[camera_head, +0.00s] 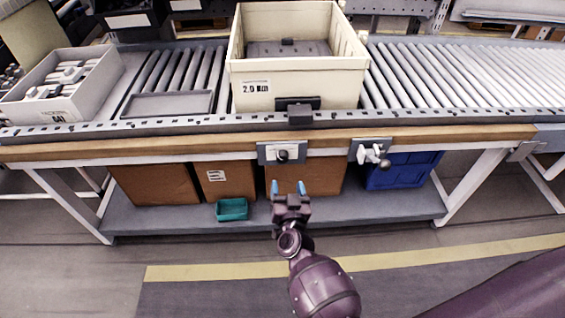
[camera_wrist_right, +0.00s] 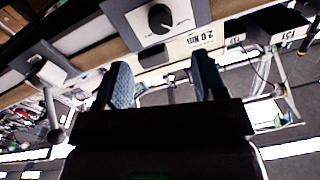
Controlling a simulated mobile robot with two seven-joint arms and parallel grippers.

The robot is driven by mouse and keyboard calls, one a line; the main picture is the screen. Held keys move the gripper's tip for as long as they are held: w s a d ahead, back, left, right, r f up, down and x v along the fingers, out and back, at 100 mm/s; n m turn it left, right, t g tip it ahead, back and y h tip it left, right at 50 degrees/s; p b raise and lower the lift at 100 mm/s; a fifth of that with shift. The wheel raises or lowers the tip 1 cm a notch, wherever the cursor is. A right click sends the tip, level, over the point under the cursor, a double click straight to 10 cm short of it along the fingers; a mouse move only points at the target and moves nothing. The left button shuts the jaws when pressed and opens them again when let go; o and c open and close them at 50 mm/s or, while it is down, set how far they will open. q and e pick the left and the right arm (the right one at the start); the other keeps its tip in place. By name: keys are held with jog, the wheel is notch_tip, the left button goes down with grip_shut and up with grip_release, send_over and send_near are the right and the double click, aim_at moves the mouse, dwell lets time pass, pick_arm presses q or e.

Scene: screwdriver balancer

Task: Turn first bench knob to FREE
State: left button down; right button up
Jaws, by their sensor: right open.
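A dark round knob (camera_head: 283,156) sits on a grey plate on the front edge of the bench, near the middle. It also shows in the right wrist view as a black knob (camera_wrist_right: 159,18) on a plate with a pale dial. Its markings are too small to read. A second plate to the right carries a lever-like fitting with a ball end (camera_head: 384,163); it also shows in the right wrist view (camera_wrist_right: 56,135). My right gripper (camera_head: 288,187) is open and empty, with blue fingertips, just below the first knob and apart from it. My left gripper is out of view.
A cream bin (camera_head: 297,83) labelled 2.0 stands on the roller conveyor above the knob. A white box of parts (camera_head: 60,92) stands at the left. Cardboard boxes (camera_head: 155,183), a teal tray (camera_head: 231,209) and a blue crate (camera_head: 402,170) sit on the lower shelf.

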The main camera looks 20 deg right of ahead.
aim_at(283, 161)
jog(key=x, duration=0.2)
jog(key=b+x, duration=0.1)
jog(key=x, duration=0.2)
jog(key=b+x, duration=0.1)
jog(key=x, duration=0.2)
jog(key=shift+w+f, duration=0.1)
jog(key=shift+f, duration=0.15)
jog(key=shift+w+d+r+b, duration=0.15)
jog(key=shift+w+b, duration=0.15)
jog(key=shift+w, duration=0.4)
jog(key=c, duration=0.9)
